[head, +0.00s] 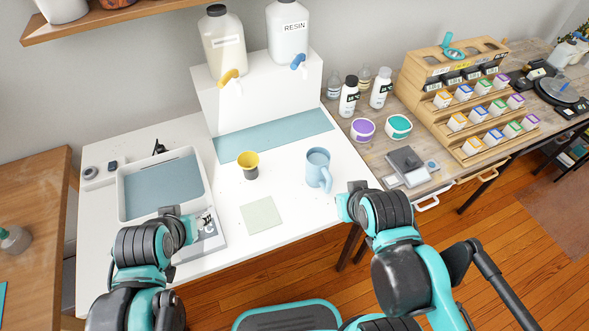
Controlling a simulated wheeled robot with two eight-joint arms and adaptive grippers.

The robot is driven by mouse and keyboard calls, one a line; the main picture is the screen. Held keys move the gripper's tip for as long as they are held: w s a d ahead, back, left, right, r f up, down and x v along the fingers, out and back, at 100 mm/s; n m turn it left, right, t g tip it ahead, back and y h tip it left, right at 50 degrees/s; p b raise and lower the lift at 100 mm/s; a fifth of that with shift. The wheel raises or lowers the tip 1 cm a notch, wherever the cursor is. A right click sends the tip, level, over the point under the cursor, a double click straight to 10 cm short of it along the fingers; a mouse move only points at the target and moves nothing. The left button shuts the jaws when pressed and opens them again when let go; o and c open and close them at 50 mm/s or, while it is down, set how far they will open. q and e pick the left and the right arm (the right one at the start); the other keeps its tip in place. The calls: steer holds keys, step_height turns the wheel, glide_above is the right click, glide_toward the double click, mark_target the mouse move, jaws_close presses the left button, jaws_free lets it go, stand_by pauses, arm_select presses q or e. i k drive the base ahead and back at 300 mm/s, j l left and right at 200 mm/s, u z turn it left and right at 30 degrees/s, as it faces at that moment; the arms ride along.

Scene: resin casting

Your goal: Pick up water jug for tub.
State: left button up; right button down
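A light blue water jug (318,172) stands upright on the white table, its handle on the lower right side. A white tub (122,193) with a flat blue-grey inside sits at the table's left. My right gripper (347,202) is just right of the jug, close to its handle and apparently apart from it; its fingers are too small and turned to tell open or shut. My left gripper (190,226) is at the tub's lower right corner, over a pale flat device (212,242); its fingers are partly hidden by the arm.
A yellow and grey cup (248,165) and a pale green square mat (261,215) lie between the grippers. A white stand (262,98) holds two dispenser bottles at the back. A side bench (455,180) with bottles, jars and a wooden rack is at the right.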

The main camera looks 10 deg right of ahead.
mark_target(321, 175)
steer(key=i+z, duration=0.15)
steer(key=z, duration=0.2)
steer(key=i+z, duration=0.2)
steer(key=z, duration=0.2)
